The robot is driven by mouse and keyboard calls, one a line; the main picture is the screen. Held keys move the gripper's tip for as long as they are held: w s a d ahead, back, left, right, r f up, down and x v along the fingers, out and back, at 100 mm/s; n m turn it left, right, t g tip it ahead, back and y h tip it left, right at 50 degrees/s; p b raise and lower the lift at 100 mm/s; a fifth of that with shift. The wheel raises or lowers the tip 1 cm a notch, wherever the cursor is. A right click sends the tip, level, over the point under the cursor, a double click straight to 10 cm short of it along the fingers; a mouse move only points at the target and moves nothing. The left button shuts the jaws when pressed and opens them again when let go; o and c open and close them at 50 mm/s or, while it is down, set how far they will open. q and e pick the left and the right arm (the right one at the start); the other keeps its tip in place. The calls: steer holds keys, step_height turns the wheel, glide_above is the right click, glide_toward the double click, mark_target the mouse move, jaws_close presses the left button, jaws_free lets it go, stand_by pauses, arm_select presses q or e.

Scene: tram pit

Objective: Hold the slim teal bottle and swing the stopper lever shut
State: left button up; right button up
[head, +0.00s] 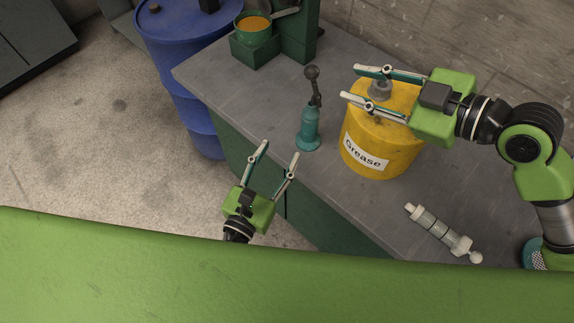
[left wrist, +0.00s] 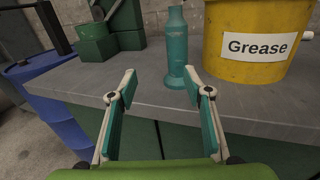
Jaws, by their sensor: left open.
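The slim teal bottle (head: 308,130) stands upright near the front edge of the grey worktop. A dark lever with a round knob (head: 312,74) rises above its neck. My left gripper (head: 281,150) is open and empty, just left of the bottle and apart from it.
The yellow grease bucket (head: 366,158) stands right of the bottle. A pale jointed cylinder (head: 436,233) lies at the worktop's lower right. A green stand with an orange-filled pot (head: 254,44) is at the back left. A blue barrel (head: 176,52) stands beside the worktop (head: 232,97).

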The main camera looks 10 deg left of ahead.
mark_target(307, 129)
arm_select(q)
steer(key=w+d, duration=0.2)
steer(key=w, duration=0.1)
steer(key=w+d, duration=0.2)
steer(key=w, duration=0.2)
steer(key=w+d, duration=0.3)
steer(key=shift+w+r, duration=0.25)
steer(key=shift+r, duration=0.1)
steer(key=c, duration=0.4)
steer(key=shift+o, duration=0.2)
stand_by(0.3)
jaws_close()
stand_by(0.7)
